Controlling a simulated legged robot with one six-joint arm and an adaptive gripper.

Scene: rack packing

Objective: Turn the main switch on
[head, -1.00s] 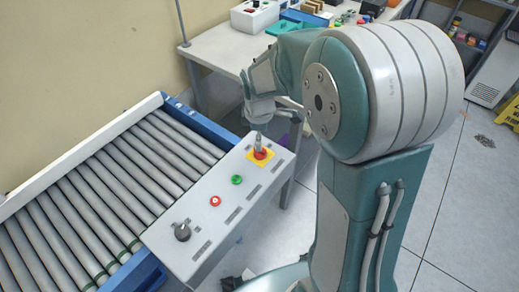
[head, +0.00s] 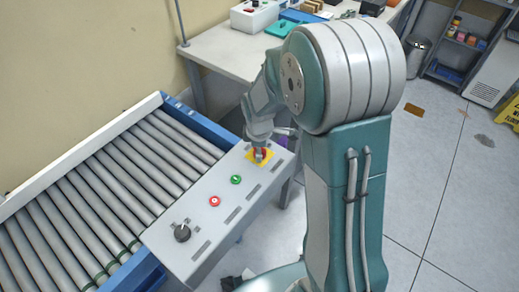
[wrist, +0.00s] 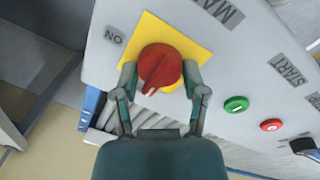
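The main switch is a red rotary knob (wrist: 160,67) on a yellow plate (wrist: 186,30) at the end of the grey control panel. Its white pointer mark faces the bottom of the wrist view, slightly left, away from the ON label (wrist: 115,37). My gripper (wrist: 159,76) is around the knob, with one finger on each side. The fingers are apart and very close to the knob; I cannot tell whether they touch it. In the head view my gripper (head: 259,155) is down at the yellow plate and hides much of the knob.
The panel (head: 228,222) also carries a green button (head: 236,180), a red button (head: 215,201) and a black selector (head: 182,232). A roller conveyor (head: 100,190) runs alongside it. A white table (head: 225,50) with boxes stands behind.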

